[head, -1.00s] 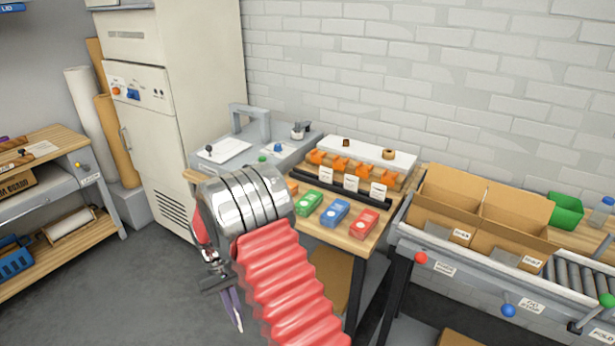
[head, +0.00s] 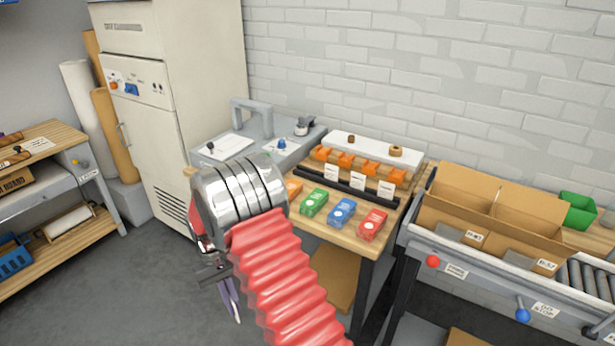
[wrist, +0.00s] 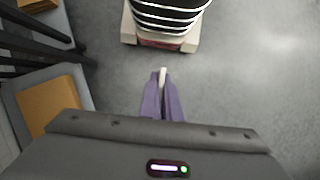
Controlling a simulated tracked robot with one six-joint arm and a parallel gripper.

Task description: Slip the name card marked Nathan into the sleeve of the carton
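Three white name cards (head: 358,182) stand in a row in a dark rack on the wooden table. Their writing is too small to read, so I cannot tell which one is marked Nathan. The open brown carton (head: 452,212) sits on the conveyor at the right, with small white labels on its front; I cannot make out its sleeve for sure. My gripper (head: 231,302) hangs low over the floor, left of the table and well away from the cards. In the wrist view its purple fingers (wrist: 162,78) are together, with a small pale tip between them; no card shows there.
Green, blue (head: 342,212) and red boxes lie along the table's front. Orange clips (head: 361,166) stand behind the cards. A grey bench with a press (head: 252,112) adjoins the table. A tall cabinet (head: 170,90) stands behind. The floor (head: 140,290) at left is clear.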

